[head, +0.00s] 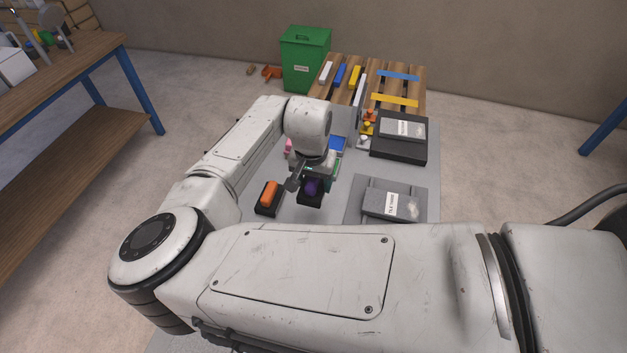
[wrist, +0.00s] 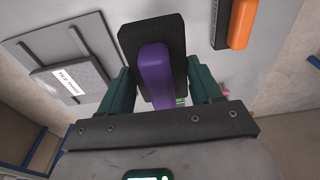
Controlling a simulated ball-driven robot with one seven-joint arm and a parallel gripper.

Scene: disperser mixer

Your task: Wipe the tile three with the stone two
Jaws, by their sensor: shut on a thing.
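My gripper (head: 312,184) is shut on a purple-handled block with a black base (wrist: 155,72), which I take for the stone. The purple handle sits between the two dark green fingers in the wrist view. I cannot tell whether its base touches the table. A grey labelled tile (head: 392,204) lies on a grey plate to the right of my gripper; a labelled tile also shows at left in the wrist view (wrist: 72,84). Another grey labelled tile (head: 403,131) lies on a black base farther back. The labels are too small to read surely.
An orange-handled block (head: 268,193) lies just left of my gripper. Small orange, yellow and white pieces (head: 367,128) stand beside the far tile. A blue item (head: 338,144) lies behind my gripper. A pallet (head: 420,85) with coloured bars and a green bin (head: 306,60) stand beyond.

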